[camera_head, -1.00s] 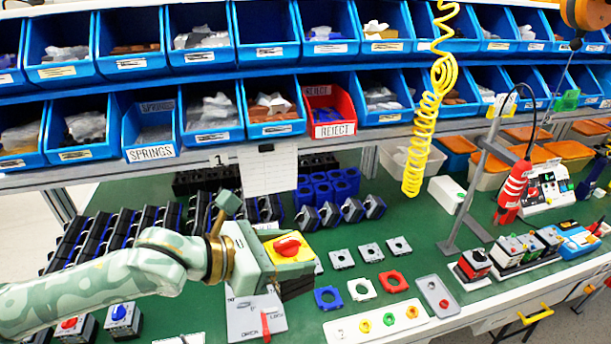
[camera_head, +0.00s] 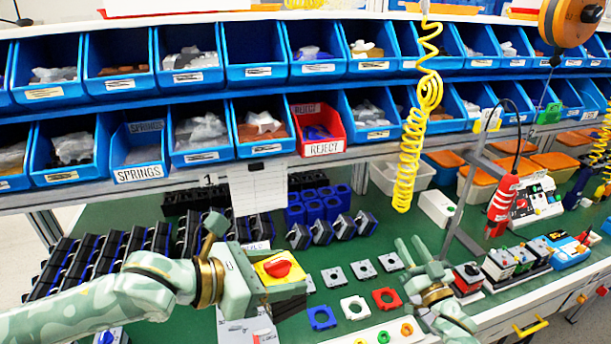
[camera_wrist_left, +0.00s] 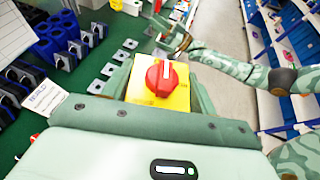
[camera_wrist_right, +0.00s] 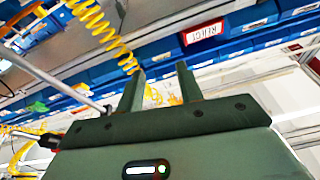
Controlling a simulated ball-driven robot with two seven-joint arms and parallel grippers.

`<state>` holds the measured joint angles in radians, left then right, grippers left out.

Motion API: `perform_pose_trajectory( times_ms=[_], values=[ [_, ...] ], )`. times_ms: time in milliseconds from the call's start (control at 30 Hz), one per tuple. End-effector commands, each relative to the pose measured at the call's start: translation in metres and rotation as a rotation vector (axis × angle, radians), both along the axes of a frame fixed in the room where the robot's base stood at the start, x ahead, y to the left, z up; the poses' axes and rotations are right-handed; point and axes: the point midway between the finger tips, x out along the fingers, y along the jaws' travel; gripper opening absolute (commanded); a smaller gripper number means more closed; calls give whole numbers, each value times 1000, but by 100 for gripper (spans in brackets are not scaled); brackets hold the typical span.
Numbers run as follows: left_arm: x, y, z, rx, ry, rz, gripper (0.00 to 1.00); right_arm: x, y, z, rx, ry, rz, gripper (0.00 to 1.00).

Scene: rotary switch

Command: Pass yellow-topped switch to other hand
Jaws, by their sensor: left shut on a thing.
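The yellow-topped switch (camera_head: 279,269) has a yellow plate with a red knob. My left gripper (camera_head: 284,285) is shut on it and holds it above the green bench. In the left wrist view the switch (camera_wrist_left: 158,84) sits between the fingers with its knob facing the camera. My right gripper (camera_head: 413,250) is at the right of the switch, well apart from it, with its fingers pointing up and away. In the right wrist view the fingers of the right gripper (camera_wrist_right: 158,88) stand apart with nothing between them.
Blue bins stand in two rows behind the bench, with a red reject bin (camera_head: 317,126) among them. A yellow coiled hose (camera_head: 412,150) hangs behind the right gripper. Grey, white, red and blue square plates (camera_head: 354,307) lie on the bench between the arms.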

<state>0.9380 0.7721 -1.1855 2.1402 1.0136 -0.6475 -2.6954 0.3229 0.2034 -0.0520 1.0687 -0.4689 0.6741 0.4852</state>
Motion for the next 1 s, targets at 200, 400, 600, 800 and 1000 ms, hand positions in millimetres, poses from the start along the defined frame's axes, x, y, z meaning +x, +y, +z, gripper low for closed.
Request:
perform_pose_trajectory(
  times_ms=[200,400,600,800,1000],
  values=[
    [0,0,1,-1,-2,0,28,22,97,123,-42,-268,345,36],
    [0,0,1,-1,-2,0,28,-4,196,224,-159,-463,765,36],
    [0,0,1,-1,-2,0,28,-80,290,292,-512,-498,1341,36],
    [0,0,1,-1,-2,0,28,-135,308,292,-1094,-112,1700,36],
    [0,0,1,-2,-1,0,28,-141,277,291,-1479,347,1630,36]
  ],
)
